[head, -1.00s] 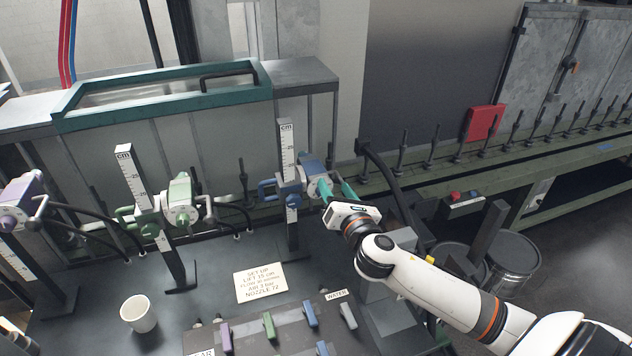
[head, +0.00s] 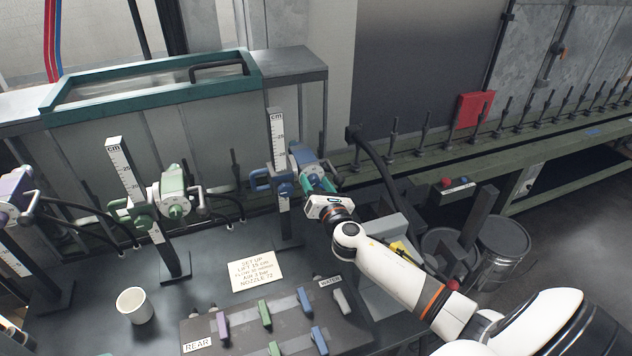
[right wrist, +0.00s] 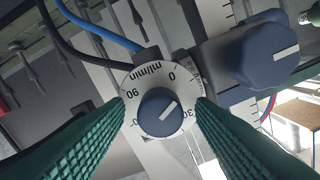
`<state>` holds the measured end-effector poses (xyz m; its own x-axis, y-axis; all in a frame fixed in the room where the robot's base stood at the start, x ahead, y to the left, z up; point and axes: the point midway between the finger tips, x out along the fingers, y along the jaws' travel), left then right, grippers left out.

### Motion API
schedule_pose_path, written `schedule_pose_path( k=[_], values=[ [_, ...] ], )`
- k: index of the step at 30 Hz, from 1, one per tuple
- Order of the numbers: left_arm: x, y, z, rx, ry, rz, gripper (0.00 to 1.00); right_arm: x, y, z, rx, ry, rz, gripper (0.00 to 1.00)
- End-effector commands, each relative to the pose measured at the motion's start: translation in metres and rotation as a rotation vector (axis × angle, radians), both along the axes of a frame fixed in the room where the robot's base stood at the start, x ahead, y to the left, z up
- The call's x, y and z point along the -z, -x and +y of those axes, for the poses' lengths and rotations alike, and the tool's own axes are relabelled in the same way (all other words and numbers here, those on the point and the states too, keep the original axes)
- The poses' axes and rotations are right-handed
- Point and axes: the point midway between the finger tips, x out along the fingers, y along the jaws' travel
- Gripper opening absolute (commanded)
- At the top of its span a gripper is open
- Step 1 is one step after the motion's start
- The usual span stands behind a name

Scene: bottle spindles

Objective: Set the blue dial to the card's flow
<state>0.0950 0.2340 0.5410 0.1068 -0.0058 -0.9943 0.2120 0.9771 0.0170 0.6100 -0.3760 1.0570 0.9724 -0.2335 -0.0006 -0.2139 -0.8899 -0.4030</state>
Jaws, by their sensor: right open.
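The blue dial (right wrist: 157,112) is a round blue knob with a white pointer line on a white ring marked 0, 30, 90 and ml/min. Its pointer slants up and right, between the 0 and the 30. My right gripper (right wrist: 161,105) is open, with its green ribbed fingers on both sides of the dial; I cannot tell whether they touch it. In the head view the right gripper (head: 318,184) is at the blue spray unit (head: 303,158) and hides the dial. The card (head: 258,271) lies on the table; its flow number is too small to read surely. My left gripper is not in view.
A second blue knob (right wrist: 262,52) is close at the right in the wrist view. The blue unit's ruler post (head: 277,140) stands to its left, then a green unit (head: 172,195). A white cup (head: 134,306) and a tray of coloured levers (head: 240,325) are in front.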

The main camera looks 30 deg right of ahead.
Motion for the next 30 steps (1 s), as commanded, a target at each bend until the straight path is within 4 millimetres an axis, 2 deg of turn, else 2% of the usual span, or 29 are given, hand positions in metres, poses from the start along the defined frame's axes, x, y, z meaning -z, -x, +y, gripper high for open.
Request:
schedule_pose_path(
  k=[10,11,18,19,30],
  values=[
    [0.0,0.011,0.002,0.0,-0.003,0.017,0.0,0.0,-0.005,-0.001,-0.001,0.0,0.0,0.5],
    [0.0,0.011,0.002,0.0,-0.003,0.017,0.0,0.0,-0.005,-0.001,-0.001,0.0,0.0,0.47],
    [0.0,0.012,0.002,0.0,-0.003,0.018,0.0,0.0,-0.004,-0.001,0.0,0.0,0.001,0.08],
    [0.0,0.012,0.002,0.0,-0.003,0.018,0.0,0.0,-0.004,-0.001,0.0,0.0,0.001,0.06],
    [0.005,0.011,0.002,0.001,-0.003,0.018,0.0,0.001,-0.004,-0.001,-0.001,-0.071,-0.017,0.06]
  ],
)
